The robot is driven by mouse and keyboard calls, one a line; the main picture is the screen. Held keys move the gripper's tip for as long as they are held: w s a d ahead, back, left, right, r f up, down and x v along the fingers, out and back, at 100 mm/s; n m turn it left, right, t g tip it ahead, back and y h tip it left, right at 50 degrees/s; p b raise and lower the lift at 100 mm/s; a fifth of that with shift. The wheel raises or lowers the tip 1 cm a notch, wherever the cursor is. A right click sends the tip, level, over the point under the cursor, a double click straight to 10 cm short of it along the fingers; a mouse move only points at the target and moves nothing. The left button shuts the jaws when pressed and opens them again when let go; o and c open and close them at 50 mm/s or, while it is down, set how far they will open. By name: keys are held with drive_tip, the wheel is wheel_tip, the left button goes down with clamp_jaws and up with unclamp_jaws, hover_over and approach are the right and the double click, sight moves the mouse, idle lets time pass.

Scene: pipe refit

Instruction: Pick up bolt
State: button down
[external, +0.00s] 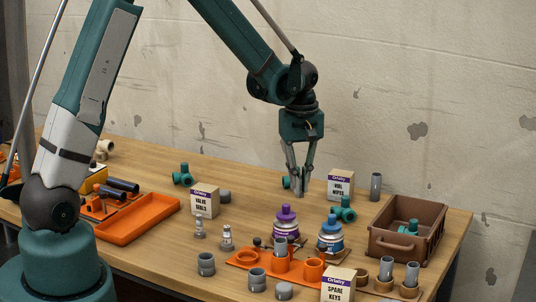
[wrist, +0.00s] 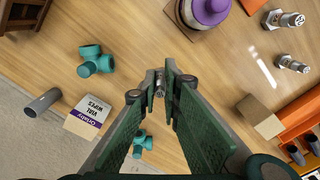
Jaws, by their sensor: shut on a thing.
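My gripper (external: 301,190) is above the back middle of the table, pointing down. In the wrist view its fingertips (wrist: 165,84) are closed on a small silver bolt (wrist: 160,84), seen mostly end-on between the fingers. In the external view the bolt is hard to tell from the fingertips. Two other silver bolts stand on the table left of the bottles in the external view: one bolt (external: 200,229) and a second bolt (external: 226,238). They also show at the upper right of the wrist view, one bolt (wrist: 291,19) above another bolt (wrist: 292,64).
A vial wipes box (external: 341,185) and teal fittings (external: 343,210) are right of my gripper. A purple-capped bottle (external: 286,222) and a blue bottle (external: 331,236) stand in front. A brown crate (external: 438,237) is at right, an orange tray (external: 137,222) at left. An orange rack (external: 277,264) is at front.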

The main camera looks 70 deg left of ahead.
drive_tip(key=shift+r, duration=0.75)
idle(0.4)
drive_tip(key=shift+a, duration=0.65)
drive_tip(key=s+a+n, duration=0.2)
drive_tip(key=a, duration=1.3)
drive_tip(key=s+a+n, duration=0.1)
drive_tip(key=s+a, duration=0.5)
drive_tip(key=a, duration=0.5)
drive_tip(key=s+a+n+p, duration=0.1)
drive_tip(key=s+a+n, duration=0.1)
drive_tip(key=s+a, duration=0.5)
drive_tip(key=s+a+n, duration=0.1)
drive_tip(key=s+a, duration=0.6)
drive_tip(key=a, duration=1)
drive_tip(key=shift+s+n+p, duration=0.2)
drive_tip(key=shift+n+p, duration=0.1)
drive_tip(key=shift+p, duration=0.1)
drive_tip(key=shift+r, duration=0.1)
drive_tip(key=shift+f+b, duration=0.3)
drive_tip(key=shift+f, duration=2.8)
drive_tip(key=shift+f, duration=0.1)
